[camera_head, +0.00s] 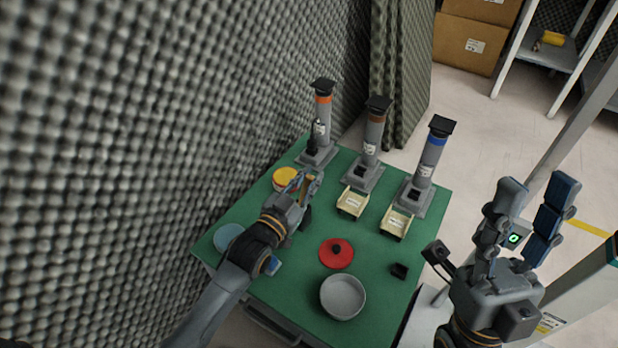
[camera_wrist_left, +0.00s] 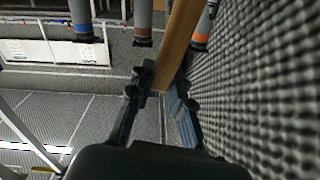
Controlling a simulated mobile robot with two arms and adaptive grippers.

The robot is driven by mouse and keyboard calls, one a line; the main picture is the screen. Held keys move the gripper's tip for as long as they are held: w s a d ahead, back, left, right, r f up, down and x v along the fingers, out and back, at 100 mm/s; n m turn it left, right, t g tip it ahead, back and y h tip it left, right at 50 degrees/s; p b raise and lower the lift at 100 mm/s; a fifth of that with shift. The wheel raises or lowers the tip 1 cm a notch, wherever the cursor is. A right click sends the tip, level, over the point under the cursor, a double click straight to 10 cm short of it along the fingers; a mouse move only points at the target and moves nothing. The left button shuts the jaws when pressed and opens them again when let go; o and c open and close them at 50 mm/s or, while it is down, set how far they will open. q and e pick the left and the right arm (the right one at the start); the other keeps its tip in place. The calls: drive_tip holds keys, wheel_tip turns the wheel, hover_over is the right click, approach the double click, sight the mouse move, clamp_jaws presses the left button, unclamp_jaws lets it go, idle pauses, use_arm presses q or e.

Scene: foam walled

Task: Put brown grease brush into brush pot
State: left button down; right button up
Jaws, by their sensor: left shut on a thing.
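My left gripper (camera_head: 305,182) is over the left back part of the green table. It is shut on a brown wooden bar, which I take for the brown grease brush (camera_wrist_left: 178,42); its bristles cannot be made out. In the left wrist view the bar stands up between the fingertips. An open grey round pot (camera_head: 343,312) stands near the table's front, apart from the gripper; I cannot tell if it is the brush pot. My right gripper (camera_head: 537,188) is open and empty, to the right of the table.
Grey columns with orange (camera_head: 322,110), brown (camera_head: 374,130) and blue (camera_head: 431,152) bands stand along the table's back. Cream trays (camera_head: 352,203) (camera_head: 396,223), a red lid (camera_head: 336,253), a yellow-topped round thing (camera_head: 284,178), a blue disc (camera_head: 228,237) and a black box (camera_head: 399,271) lie around. Foam wall is close left.

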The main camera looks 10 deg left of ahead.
use_arm(q)
drive_tip(key=c, duration=1.2)
unclamp_jaws()
drive_tip(key=shift+o, duration=0.2)
drive_tip(key=shift+s, duration=0.1)
drive_tip(key=shift+s+a+f, duration=0.1)
drive_tip(key=shift+s+a, duration=0.1)
drive_tip(key=shift+s, duration=0.15)
drive_tip(key=v, duration=1.1)
